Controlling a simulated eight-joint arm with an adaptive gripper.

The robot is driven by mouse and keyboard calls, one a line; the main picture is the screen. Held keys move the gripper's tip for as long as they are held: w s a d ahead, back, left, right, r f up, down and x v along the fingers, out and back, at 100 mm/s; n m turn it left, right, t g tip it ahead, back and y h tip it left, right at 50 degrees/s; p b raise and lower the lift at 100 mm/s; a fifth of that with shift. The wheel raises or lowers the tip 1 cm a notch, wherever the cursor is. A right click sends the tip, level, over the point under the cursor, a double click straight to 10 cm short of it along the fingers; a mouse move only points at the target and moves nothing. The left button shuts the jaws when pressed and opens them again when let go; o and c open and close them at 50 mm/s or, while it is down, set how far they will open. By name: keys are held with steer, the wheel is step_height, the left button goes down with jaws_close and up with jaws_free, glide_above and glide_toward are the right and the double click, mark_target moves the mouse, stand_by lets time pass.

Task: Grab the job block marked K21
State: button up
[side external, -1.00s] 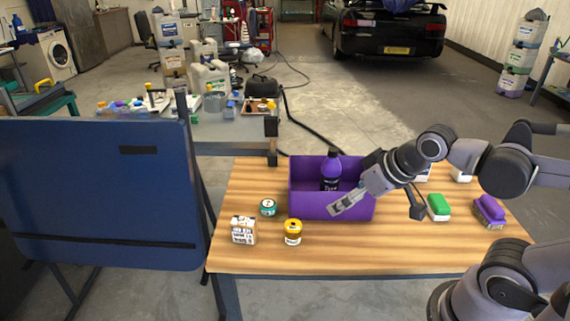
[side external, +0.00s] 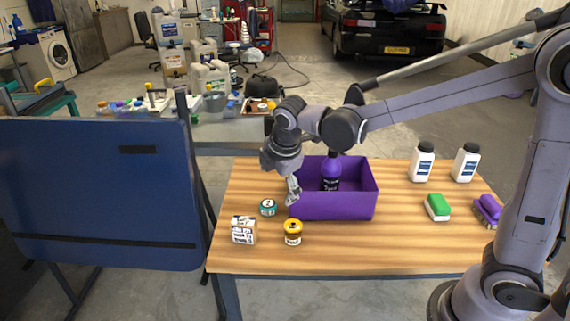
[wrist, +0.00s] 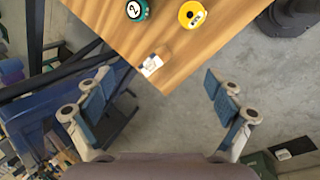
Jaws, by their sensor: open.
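A small wood-coloured block with white labelled faces (side external: 243,230) stands at the table's front left. Its dark print is too small to read, so I cannot confirm K21. In the wrist view the block (wrist: 151,66) sits near the table corner, ahead of the gap between my fingers. My gripper (side external: 293,191) is open and empty, pointing down above the table by the left end of the purple bin, behind and to the right of the block. In the wrist view both fingers of my gripper (wrist: 158,95) are spread wide.
The purple bin (side external: 345,207) holds a dark purple bottle (side external: 331,172). White bottles (side external: 422,163), a green-topped brush (side external: 438,207) and a purple one (side external: 487,210) are at right. The table's front middle is clear.

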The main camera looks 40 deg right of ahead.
mark_target(245, 221)
steer(key=w+a+f+n, duration=0.1)
steer(key=w+f+n, duration=0.2)
steer(key=f, duration=0.2)
steer(key=w+a+f+n+h, duration=0.1)
steer(key=w+a+f+n, duration=0.1)
steer(key=f, duration=0.3)
steer(key=w+a+f+n+g, duration=0.1)
steer(key=w+f+n, duration=0.2)
steer(key=f, duration=0.3)
steer(key=shift+w+a+n+h, duration=0.2)
steer(key=shift+w+n+h, duration=0.2)
steer(key=shift+n, duration=0.3)
steer(key=shift+a+x, duration=0.2)
steer(key=shift+x, duration=2.45)
steer(key=shift+w, duration=0.2)
steer(key=c, duration=1.3)
